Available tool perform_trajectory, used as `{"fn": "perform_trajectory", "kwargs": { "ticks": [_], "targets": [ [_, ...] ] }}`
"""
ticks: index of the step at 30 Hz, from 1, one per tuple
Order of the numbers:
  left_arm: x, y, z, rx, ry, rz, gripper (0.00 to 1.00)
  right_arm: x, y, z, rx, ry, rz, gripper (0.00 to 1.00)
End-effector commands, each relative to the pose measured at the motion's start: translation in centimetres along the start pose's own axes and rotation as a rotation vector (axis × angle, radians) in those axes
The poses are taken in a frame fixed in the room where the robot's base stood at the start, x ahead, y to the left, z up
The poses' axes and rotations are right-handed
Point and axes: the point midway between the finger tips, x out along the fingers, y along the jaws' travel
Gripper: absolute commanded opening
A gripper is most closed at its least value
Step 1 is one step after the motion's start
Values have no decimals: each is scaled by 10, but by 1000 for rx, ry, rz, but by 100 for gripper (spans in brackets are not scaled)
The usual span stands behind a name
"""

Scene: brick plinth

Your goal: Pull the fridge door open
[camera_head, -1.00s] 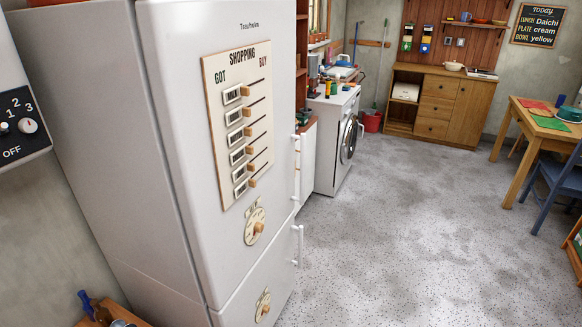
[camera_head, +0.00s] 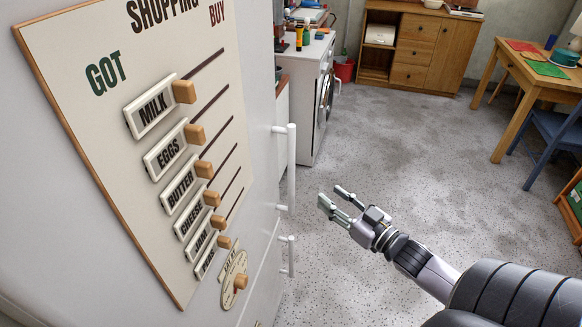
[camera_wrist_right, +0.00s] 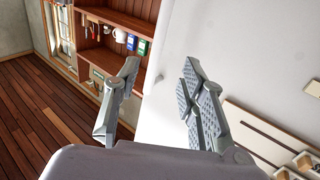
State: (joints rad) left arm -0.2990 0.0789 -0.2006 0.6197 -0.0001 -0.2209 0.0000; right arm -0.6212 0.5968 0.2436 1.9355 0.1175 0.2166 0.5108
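The white fridge door (camera_head: 258,150) fills the left of the head view and looks shut. It has a long upright white handle (camera_head: 291,165) on its right edge and a shorter handle (camera_head: 290,257) on the door below. My right gripper (camera_head: 334,196) is open and empty in the air, a little right of the long handle and apart from it. In the right wrist view its two fingers (camera_wrist_right: 158,100) are spread, with the pale fridge surface (camera_wrist_right: 237,45) behind the right finger. The handle cannot be made out there. My left gripper is not in view.
A shopping board (camera_head: 72,62) with sliders and a round dial (camera_head: 232,281) are on the fridge front. A washing machine (camera_head: 312,85) stands beyond the fridge. A wooden table (camera_head: 545,80) and blue chair (camera_head: 557,135) stand at right. The speckled floor (camera_head: 415,150) between is clear.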

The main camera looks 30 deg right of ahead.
Motion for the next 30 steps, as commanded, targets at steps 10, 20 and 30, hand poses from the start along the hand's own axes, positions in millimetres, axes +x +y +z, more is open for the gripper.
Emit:
{"fn": "perform_trajectory", "kwargs": {
  "ticks": [10,20,30],
  "targets": [
    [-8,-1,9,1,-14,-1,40,62,1,-2,-2,1,2,38],
    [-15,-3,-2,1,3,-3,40,124,1,-1,-2,0,3,38],
    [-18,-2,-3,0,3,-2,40,162,1,1,-2,-3,2,38]
  ]
}}
